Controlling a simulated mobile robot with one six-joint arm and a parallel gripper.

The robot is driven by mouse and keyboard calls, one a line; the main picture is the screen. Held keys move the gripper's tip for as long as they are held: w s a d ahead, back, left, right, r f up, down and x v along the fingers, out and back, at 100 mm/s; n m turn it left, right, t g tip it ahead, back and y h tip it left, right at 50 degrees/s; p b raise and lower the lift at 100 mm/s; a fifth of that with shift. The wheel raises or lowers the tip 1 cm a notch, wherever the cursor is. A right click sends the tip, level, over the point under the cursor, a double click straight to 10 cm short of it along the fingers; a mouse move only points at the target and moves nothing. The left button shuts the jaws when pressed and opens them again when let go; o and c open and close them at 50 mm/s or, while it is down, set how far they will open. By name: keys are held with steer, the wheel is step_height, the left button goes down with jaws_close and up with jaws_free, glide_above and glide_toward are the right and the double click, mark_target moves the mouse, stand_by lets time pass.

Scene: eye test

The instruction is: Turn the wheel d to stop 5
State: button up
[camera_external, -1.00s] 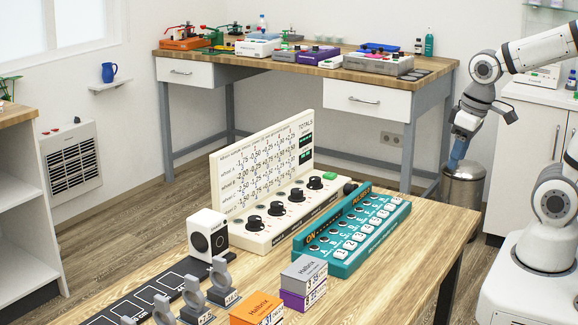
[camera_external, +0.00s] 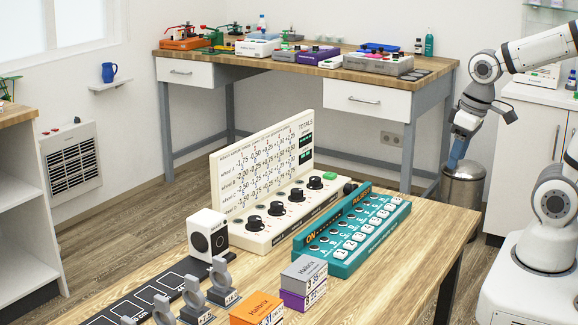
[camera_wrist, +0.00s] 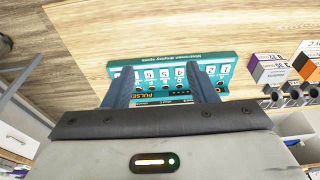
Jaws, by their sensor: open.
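A cream device (camera_external: 228,182) stands on the wooden table in the external view, with an upright panel of printed numbers for several wheels. A row of black wheels runs along its front: one nearest (camera_external: 255,222), two in the middle (camera_external: 276,208) (camera_external: 297,195), one farthest (camera_external: 315,182). Their letters and pointer positions are too small to read. My gripper (camera_external: 456,165) hangs at the right, apart from the device. In the wrist view my gripper (camera_wrist: 159,70) has its two blue fingers spread with nothing held. The cream device cannot be made out there.
A teal box with white keys (camera_external: 352,232) stands right of the cream device. A white block with a black dial (camera_external: 208,234) stands left of it. Grey and purple boxes (camera_external: 304,270), an orange box (camera_external: 256,309) and grey ring stands (camera_external: 221,281) are in front. A bin (camera_external: 463,187) stands beyond.

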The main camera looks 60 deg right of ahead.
steer(key=w+d+m+b, duration=0.1)
steer(key=w+m+b, duration=0.1)
steer(key=w+m, duration=0.7)
steer(key=m+y+b, duration=0.3)
steer(key=m+b, duration=0.3)
steer(key=m, duration=1.2)
glide_toward(316, 178)
steer(key=f, duration=0.1)
steer(key=shift+t, duration=0.3)
steer(key=x, duration=0.7)
steer(key=shift+a+f, duration=0.25)
steer(key=shift+c, duration=0.3)
steer(key=c, duration=0.9)
